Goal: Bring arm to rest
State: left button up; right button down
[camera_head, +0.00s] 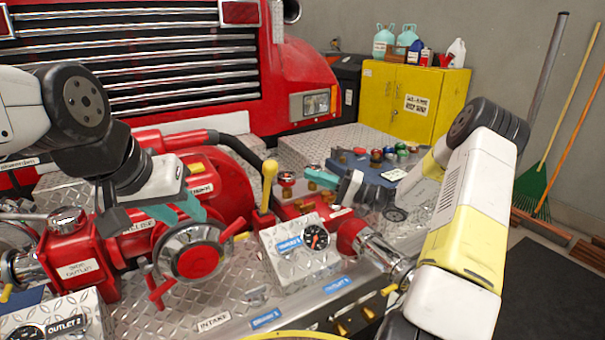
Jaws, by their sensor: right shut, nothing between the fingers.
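My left gripper (178,212) hangs in front of the red pump, above and left of a round red-faced outlet cap (199,262). Its teal fingertips show, but the gap between them is not clear. I cannot tell whether it touches the pump. My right gripper (318,178) is shut and empty. It points left over the right part of the pump deck, near the blue case (371,167). The white and yellow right arm (462,235) reaches up from the lower right and bends back toward the deck.
A yellow lever (269,184) and a gauge box (300,252) stand between my grippers. Several small colored items sit near the blue case. A yellow cabinet (412,98) with bottles stands behind. Brooms lean at the right wall. A dark mat (550,295) lies clear on the right.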

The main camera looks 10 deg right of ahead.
jog(key=s+a+r+n+g+h, duration=0.2)
jog(key=s+a+r+g+h, duration=0.15)
jog(key=s, duration=0.55)
jog(key=s+a+r+n+g+h, duration=0.2)
jog(key=s+a+g+h, duration=0.3)
jog(key=s, duration=0.4)
jog(key=s+d+r+m+t+h, duration=0.1)
jog(key=s+d+r+t+h, duration=0.2)
jog(key=s+d+h, duration=0.1)
jog(key=s+d+r+m+t+h, duration=0.1)
jog(key=s+d+r+t+h, duration=0.2)
jog(key=s, duration=0.6)
jog(key=d+t+h, duration=0.1)
jog(key=d+h, duration=0.1)
jog(key=d, duration=0.1)
